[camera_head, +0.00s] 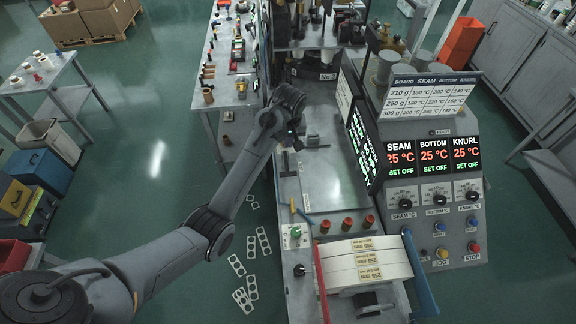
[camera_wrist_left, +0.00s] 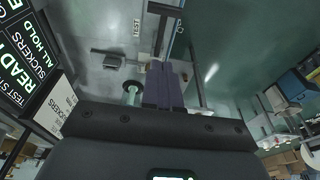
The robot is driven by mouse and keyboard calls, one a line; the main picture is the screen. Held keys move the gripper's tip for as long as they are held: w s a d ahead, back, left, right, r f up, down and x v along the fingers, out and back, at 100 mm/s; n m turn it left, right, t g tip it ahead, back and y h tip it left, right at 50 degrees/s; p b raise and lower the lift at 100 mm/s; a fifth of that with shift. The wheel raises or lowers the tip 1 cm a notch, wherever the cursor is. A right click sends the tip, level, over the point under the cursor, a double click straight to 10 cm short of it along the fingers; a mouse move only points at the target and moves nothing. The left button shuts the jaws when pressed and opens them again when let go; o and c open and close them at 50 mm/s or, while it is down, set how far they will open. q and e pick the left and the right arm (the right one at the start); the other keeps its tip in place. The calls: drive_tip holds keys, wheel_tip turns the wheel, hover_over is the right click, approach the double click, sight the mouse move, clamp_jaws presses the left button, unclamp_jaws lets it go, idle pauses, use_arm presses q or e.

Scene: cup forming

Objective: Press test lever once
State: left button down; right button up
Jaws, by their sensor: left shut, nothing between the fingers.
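In the left wrist view a small white label reading TEST (camera_wrist_left: 136,27) is on the grey machine bed. Right beside it is a dark bar-shaped handle with a stem (camera_wrist_left: 165,10), which looks like the test lever; its lower part runs toward my fingers. My left gripper (camera_wrist_left: 163,68) is shut and empty, its dark fingers pointing toward the handle; I cannot tell whether they touch. In the head view my left gripper (camera_head: 297,140) is over the left edge of the machine bed, where the wrist hides part of the lever area. My right gripper is not in view.
A control panel with red SEAM, BOTTOM and KNURL displays (camera_head: 433,155) stands right of the bed (camera_head: 325,185). A slanted status screen (camera_head: 362,140) is close to my gripper's right. A tool bench (camera_head: 228,75) is at the left. Card blanks (camera_head: 365,262) are stacked in front.

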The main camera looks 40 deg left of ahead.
use_arm(q)
drive_tip(key=shift+f, duration=0.15)
drive_tip(key=p, duration=0.2)
hover_over(288, 170)
drive_tip(key=a, duration=0.1)
drive_tip(key=f, duration=1)
drive_tip(key=shift+w, duration=0.4)
drive_tip(key=shift+s+d+f+p, duration=0.25)
drive_tip(key=shift+s+d+f, duration=0.05)
drive_tip(key=shift+f, duration=0.25)
drive_tip(key=shift+s+d+f+p, duration=0.2)
drive_tip(key=shift+s+d+f, duration=0.1)
drive_tip(key=shift+f, duration=0.25)
drive_tip(key=shift+s+d+f, duration=0.1)
drive_tip(key=shift+d+f, duration=0.05)
drive_tip(key=shift+f, duration=0.2)
